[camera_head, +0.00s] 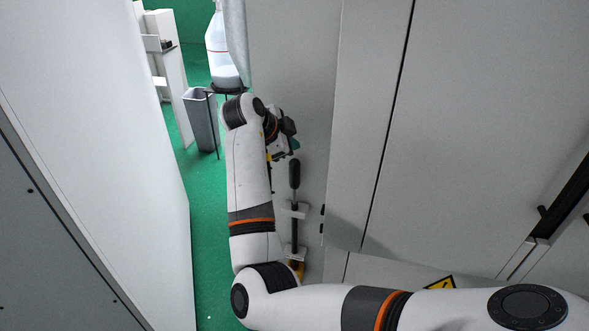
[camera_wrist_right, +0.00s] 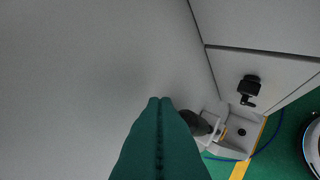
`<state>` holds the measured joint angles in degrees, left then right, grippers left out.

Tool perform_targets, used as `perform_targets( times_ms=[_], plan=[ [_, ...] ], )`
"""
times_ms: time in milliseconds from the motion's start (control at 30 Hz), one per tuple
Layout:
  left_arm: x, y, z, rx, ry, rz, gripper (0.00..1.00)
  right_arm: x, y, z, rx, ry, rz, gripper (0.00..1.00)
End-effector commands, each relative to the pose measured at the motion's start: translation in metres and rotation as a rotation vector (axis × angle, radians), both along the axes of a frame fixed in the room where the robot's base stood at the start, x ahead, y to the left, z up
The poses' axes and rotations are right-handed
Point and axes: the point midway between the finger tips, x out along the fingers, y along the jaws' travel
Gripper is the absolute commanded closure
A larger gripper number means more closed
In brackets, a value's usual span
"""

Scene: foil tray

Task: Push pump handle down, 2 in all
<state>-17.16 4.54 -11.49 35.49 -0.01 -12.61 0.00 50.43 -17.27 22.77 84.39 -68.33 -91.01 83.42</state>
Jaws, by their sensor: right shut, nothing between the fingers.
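The pump handle (camera_head: 294,174) is a black upright grip on a thin rod, held by light brackets against the grey cabinet wall. In the right wrist view a dark rounded piece, apparently the handle (camera_wrist_right: 196,122), shows just right of my fingers and is partly hidden by them. My right gripper (camera_head: 295,145) is above the handle's top in the head view, with teal fingertips. In the wrist view my right gripper (camera_wrist_right: 159,103) has its fingers together with nothing between them. I cannot tell whether it touches the handle. My left gripper is out of view.
The grey cabinet wall (camera_head: 375,110) stands close on the right, and a large white panel (camera_head: 110,130) on the left. Between them is a narrow green floor (camera_head: 208,215). A grey bin (camera_head: 203,120) and a large clear bottle (camera_head: 220,55) stand farther back.

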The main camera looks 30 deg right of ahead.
Motion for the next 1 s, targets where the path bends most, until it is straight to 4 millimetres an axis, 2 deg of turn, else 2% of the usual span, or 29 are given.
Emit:
perform_targets(
  times_ms=[33,200,1000],
  plan=[
    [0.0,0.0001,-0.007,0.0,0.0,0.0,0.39,-0.0001,0.0002,-0.0103,0.0,0.001,0.0,1.0],
    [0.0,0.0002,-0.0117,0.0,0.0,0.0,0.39,-0.0001,0.0003,-0.0196,0.001,0.001,0.001,1.0],
    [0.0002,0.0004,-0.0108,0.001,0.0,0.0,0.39,0.0001,0.0003,-0.0191,0.001,0.001,0.001,1.0]
  ],
)
